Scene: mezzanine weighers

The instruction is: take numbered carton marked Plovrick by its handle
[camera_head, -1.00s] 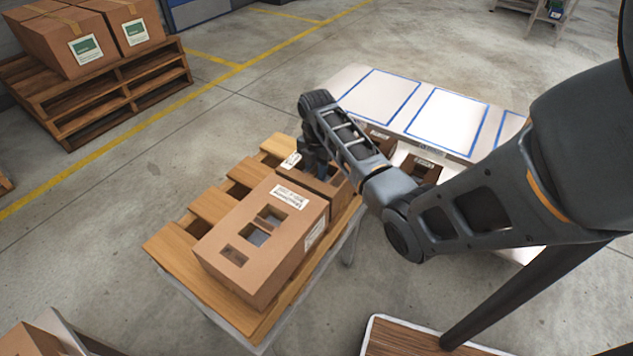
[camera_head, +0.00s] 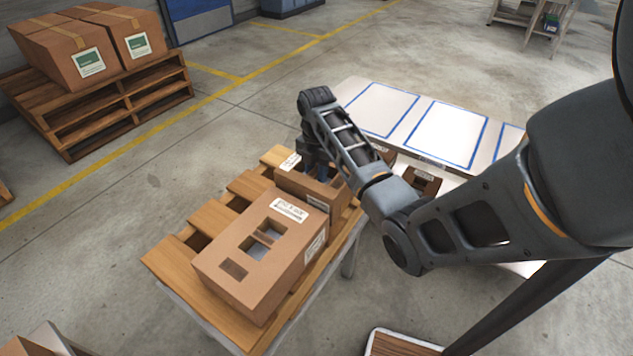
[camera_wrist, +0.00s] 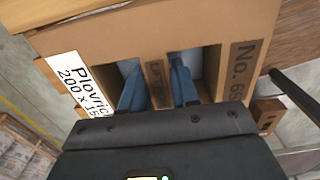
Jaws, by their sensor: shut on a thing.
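The numbered carton (camera_wrist: 185,28) is brown cardboard with a white label (camera_wrist: 75,85) reading "Plovric…" and a dark "No. 6…" print. Two cut-outs leave a strip of card between them as its handle (camera_wrist: 156,82). My gripper (camera_wrist: 158,80) has its blue fingers in the two cut-outs, one on each side of the strip, shut on it. In the head view the carton (camera_head: 322,192) is at the far end of the slatted wooden stand, and my arm hides much of it.
A larger carton (camera_head: 235,285) with cut-outs stands close in front on the slatted wooden top (camera_head: 215,218). A white table (camera_head: 440,128) with blue outlined areas lies behind my arm. Cartons (camera_head: 80,65) sit on a pallet at the far left.

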